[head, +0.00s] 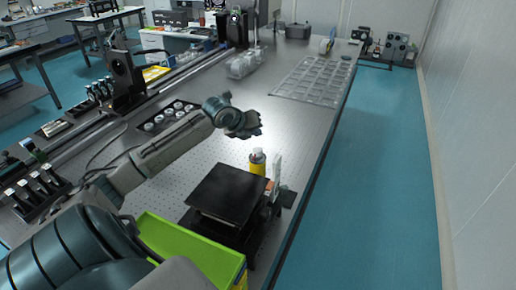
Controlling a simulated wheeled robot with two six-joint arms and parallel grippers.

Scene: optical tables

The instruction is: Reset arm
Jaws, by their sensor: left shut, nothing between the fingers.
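My left arm reaches in from the lower left over the optical table (300,130). Its gripper (254,131) is at the arm's far end, above the middle of the table. It is shut and holds nothing. It hangs clear of the objects around it. My right gripper is not in view.
A black platform (228,193) stands near the front edge, with a yellow bottle (257,162) just behind it. A green-yellow bin (190,247) is at the bottom. A tray of round parts (166,116) lies left of the gripper. A clear grid tray (314,80) lies further back. Blue floor is open at right.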

